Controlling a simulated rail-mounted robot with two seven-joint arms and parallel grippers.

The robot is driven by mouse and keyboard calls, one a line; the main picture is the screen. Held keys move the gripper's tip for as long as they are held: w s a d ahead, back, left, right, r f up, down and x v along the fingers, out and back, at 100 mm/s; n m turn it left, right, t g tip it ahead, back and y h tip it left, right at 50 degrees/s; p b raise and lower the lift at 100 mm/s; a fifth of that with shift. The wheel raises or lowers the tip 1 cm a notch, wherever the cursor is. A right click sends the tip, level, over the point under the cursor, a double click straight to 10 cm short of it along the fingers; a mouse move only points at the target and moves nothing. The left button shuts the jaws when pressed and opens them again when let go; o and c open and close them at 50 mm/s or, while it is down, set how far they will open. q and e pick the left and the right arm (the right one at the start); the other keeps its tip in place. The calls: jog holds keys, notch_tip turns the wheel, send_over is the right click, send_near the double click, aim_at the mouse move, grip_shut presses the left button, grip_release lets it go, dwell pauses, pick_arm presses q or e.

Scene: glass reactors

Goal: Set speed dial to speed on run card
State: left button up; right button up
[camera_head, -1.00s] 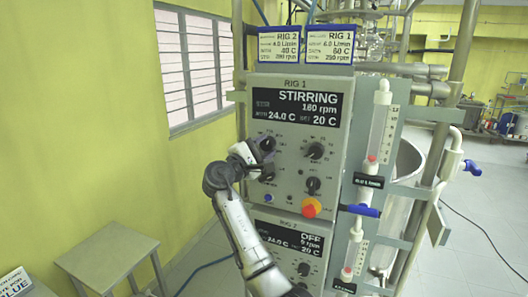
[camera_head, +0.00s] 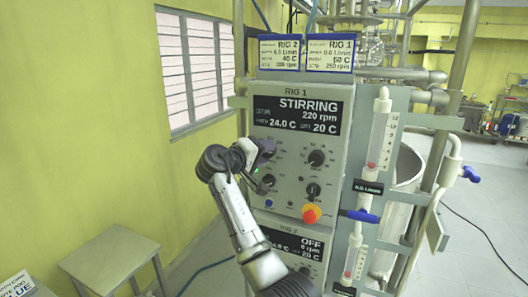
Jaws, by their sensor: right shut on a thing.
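The RIG 1 panel (camera_head: 333,165) has a black display (camera_head: 297,112) that reads STIRRING and about 220 rpm. The RIG 1 run card (camera_head: 331,54) stands on top of the cabinet and seems to read 250 rpm on its last line; the small print is blurred. My right gripper (camera_head: 260,155) is at the panel's upper left, shut on the speed dial, which its jaws mostly hide. My left gripper is not in view.
Other knobs (camera_head: 317,158), a blue button (camera_head: 268,203) and a red-yellow stop knob (camera_head: 311,214) are close by on the panel. The RIG 2 card (camera_head: 282,54) stands left of the RIG 1 card. A flow tube (camera_head: 379,135) is at right, a stool (camera_head: 108,255) at lower left.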

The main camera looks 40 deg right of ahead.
jog(key=shift+r+m+y, duration=0.1)
jog(key=shift+m+y, duration=0.4)
jog(key=shift+m, duration=0.3)
jog(key=o, duration=0.9)
jog(key=shift+b+v, duration=0.6)
jog(key=shift+v, duration=6.35)
